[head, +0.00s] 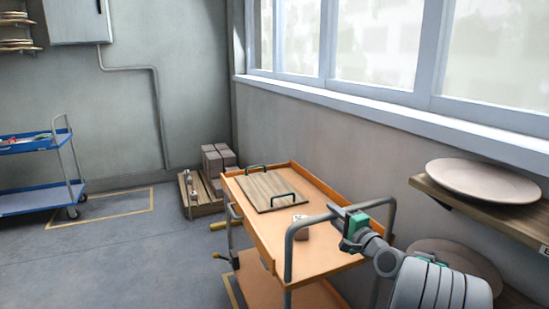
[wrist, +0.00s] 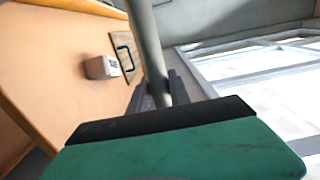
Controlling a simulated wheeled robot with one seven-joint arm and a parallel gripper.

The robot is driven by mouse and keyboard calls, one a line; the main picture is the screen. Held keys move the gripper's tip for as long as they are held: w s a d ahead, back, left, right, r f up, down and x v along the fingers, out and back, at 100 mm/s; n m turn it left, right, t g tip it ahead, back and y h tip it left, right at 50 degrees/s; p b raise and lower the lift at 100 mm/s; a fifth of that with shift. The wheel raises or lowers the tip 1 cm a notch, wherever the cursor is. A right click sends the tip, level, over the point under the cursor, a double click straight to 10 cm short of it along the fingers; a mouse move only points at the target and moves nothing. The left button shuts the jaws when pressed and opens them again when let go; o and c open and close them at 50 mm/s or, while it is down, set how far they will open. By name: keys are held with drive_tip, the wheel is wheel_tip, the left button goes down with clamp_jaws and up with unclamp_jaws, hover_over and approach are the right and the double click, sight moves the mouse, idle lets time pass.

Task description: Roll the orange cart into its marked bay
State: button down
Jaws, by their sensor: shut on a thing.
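The orange cart (head: 325,256) stands upright below the window wall, its grey tube handle (head: 291,240) nearest me. My gripper (head: 346,214) is shut on the handle near its right end. In the wrist view my gripper (wrist: 163,95) has its dark fingers around the grey tube, with the orange top (wrist: 50,60) to the left. A yellow floor line (head: 233,293) shows beside the cart's lower left. I cannot tell which marks the cart's bay. The cart's wheels are hidden.
A wooden board with dark handles (head: 268,190) and a small box (head: 301,232) lie on the cart. Stacked blocks (head: 218,163) and a wooden pallet (head: 203,203) stand beyond it. A blue cart (head: 40,199) is at left. A shelf with plates (head: 485,180) is close at right. Left-hand floor is open.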

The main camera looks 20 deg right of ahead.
drive_tip(key=c, duration=1.5)
unclamp_jaws()
drive_tip(key=shift+d+r, duration=0.25)
drive_tip(key=shift+r, duration=0.3)
drive_tip(key=o, duration=0.4)
drive_tip(key=shift+s+f, duration=0.15)
drive_tip(key=shift+f, duration=0.25)
drive_tip(key=s+b, duration=0.1)
drive_tip(key=s, duration=1.1)
drive_tip(key=w+a+n+g+y+p, duration=0.3)
drive_tip(key=a+n+g+p, duration=0.6)
drive_tip(key=a, duration=1.3)
drive_tip(key=s+a+n+g+h+p, duration=0.1)
drive_tip(key=s+a+n+g+p, duration=0.1)
drive_tip(key=s, duration=0.3)
drive_tip(key=s+a+r+n+g+h+p, duration=0.1)
drive_tip(key=s+a+n+g+p, duration=0.1)
drive_tip(key=s, duration=0.4)
drive_tip(key=s+a+r+n+g+h+p, duration=0.1)
drive_tip(key=s+a+n+p, duration=0.1)
drive_tip(key=s+a+n, duration=0.2)
drive_tip(key=shift+s+a+r+n+g+h, duration=0.1)
drive_tip(key=shift+s+a+n+g+h, duration=0.25)
drive_tip(key=shift+s+a, duration=0.45)
